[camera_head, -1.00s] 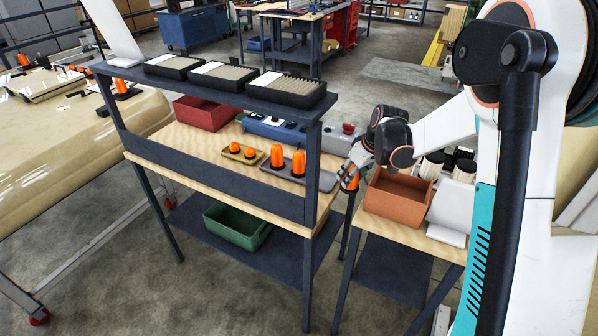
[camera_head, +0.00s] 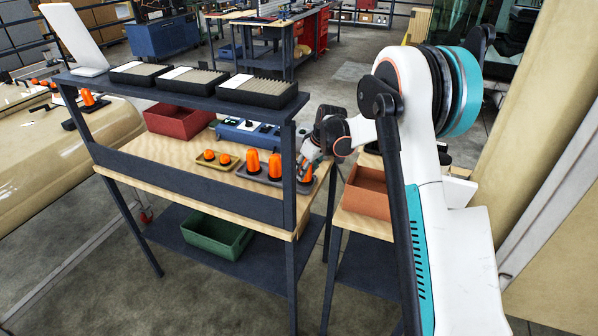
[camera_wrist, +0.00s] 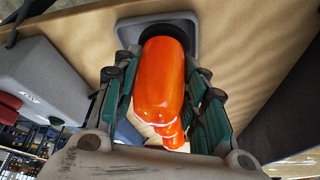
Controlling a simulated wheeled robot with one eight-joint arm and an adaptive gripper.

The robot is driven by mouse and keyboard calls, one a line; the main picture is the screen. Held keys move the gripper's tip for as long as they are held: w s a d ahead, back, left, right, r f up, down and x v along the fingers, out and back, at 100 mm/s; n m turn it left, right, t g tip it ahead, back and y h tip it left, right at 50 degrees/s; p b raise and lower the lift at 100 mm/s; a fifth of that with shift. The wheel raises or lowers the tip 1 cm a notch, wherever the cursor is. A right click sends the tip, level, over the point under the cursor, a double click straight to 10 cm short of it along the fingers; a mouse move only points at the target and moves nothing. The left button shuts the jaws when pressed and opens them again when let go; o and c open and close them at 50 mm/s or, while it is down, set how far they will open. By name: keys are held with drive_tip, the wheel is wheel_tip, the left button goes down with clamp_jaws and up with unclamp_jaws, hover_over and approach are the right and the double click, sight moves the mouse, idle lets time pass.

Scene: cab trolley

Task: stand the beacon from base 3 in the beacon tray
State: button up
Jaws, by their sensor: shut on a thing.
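In the head view the dark grey beacon tray (camera_head: 262,179) lies at the right end of the wooden table. Two orange beacons (camera_head: 253,161) (camera_head: 275,166) stand upright in its left and middle parts. My gripper (camera_head: 304,172) is at the tray's right end, shut on another orange beacon (camera_wrist: 162,80). In the wrist view this beacon sits between the green-grey fingers, its dark round base over a grey tray end (camera_wrist: 193,48). I cannot tell whether the base touches the tray. More orange shapes show below it, partly hidden.
An olive tray (camera_head: 228,167) with two small orange domes lies left of the beacon tray. A blue control box (camera_head: 240,134) and a red bin (camera_head: 178,122) stand behind. A shelf (camera_head: 200,98) with black boxes spans the table's front. An orange-brown crate (camera_head: 366,192) stands right.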

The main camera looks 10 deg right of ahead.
drive_tip(key=w+a+f, duration=0.1)
drive_tip(key=w+f+b, duration=0.1)
drive_tip(key=w, duration=0.1)
drive_tip(key=shift+a+f, duration=0.25)
drive_tip(key=shift+a, duration=0.1)
drive_tip(key=shift+s, duration=0.1)
drive_tip(key=o, duration=1.3)
drive_tip(key=shift+f, duration=0.1)
drive_tip(key=shift+c, duration=0.2)
drive_tip(key=p+v, duration=0.3)
drive_tip(key=v, duration=0.9)
